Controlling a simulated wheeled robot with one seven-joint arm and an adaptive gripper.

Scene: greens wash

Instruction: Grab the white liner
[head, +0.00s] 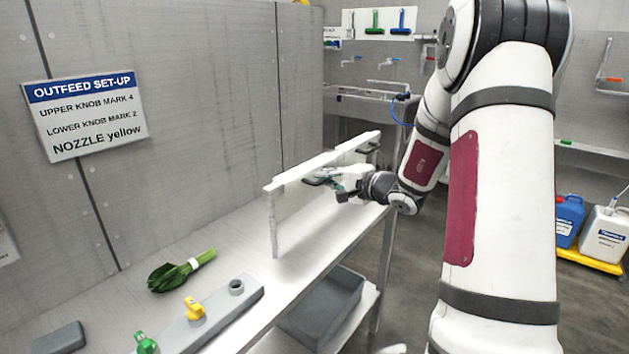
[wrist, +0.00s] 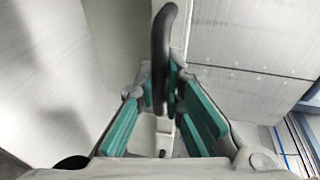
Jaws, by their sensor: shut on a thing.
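The white liner (head: 277,222) looks like an upright white panel with a thick top edge, standing on the grey bench. Dark handles show at its right side, one near its far end (head: 368,149). My gripper (head: 338,187) is at the panel's right face, low beside its middle. In the wrist view, the green-padded fingers of my gripper (wrist: 163,95) are closed on a curved black handle (wrist: 163,35). The handle appears to belong to the liner; where it joins is hidden. The fingers partly cover the lower panel in the head view.
Leafy greens (head: 181,271) lie on the bench left of the panel. A grey block (head: 222,308) with a yellow nozzle (head: 194,308) and a green nozzle (head: 146,343) is in front. A grey tub (head: 322,305) sits on the lower shelf. A wall sign (head: 85,112) hangs at left.

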